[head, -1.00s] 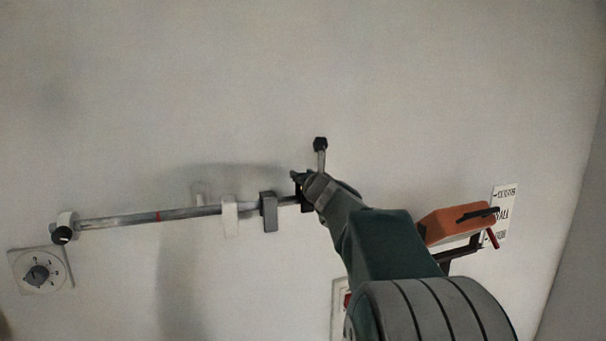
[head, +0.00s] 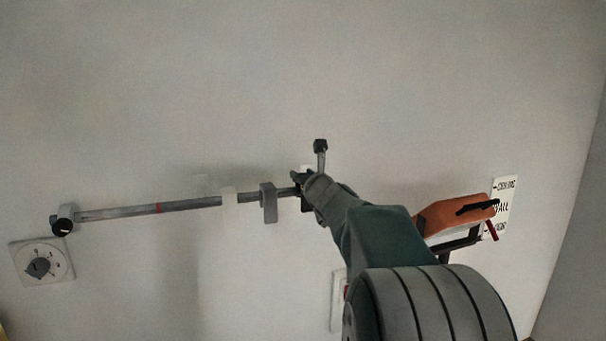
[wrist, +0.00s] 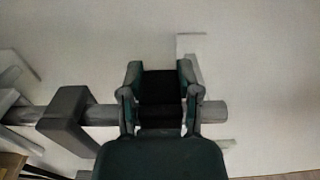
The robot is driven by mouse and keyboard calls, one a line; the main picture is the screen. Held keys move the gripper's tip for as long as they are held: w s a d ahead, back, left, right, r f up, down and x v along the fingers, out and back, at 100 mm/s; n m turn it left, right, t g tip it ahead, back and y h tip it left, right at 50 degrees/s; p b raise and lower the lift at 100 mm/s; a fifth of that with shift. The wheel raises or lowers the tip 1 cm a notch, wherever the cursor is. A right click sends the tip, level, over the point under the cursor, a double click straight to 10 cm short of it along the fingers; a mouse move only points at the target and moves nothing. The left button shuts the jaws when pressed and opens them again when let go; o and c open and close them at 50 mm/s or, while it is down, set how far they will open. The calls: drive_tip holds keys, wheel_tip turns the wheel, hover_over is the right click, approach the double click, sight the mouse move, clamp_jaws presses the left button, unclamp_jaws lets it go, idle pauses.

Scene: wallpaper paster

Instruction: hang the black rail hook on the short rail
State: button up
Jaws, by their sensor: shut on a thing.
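My gripper (wrist: 160,98) is shut on the black rail hook (wrist: 160,87), which shows as a dark block between the fingers. In the head view my gripper (head: 303,184) is at the right end of a grey rail (head: 190,206), and only a dark bit of the hook (head: 306,205) shows below it. In the wrist view the rail (wrist: 213,112) shows on both sides of the fingers, level with the hook's lower part. Whether the hook is around the rail or only in front of it is hidden.
A black-tipped post (head: 320,146) stands just above. A dial (head: 40,265) is at left; an orange thing (head: 453,216) and a sign (head: 503,205) are at right.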

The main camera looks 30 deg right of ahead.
drive_tip(key=shift+f, duration=0.65)
drive_tip(key=o, duration=1)
drive_tip(key=shift+s, duration=0.1)
drive_tip(key=v, duration=1.1)
drive_tip(key=shift+s+a+f, duration=0.1)
drive_tip(key=shift+s+f, duration=0.05)
drive_tip(key=shift+s, duration=0.25)
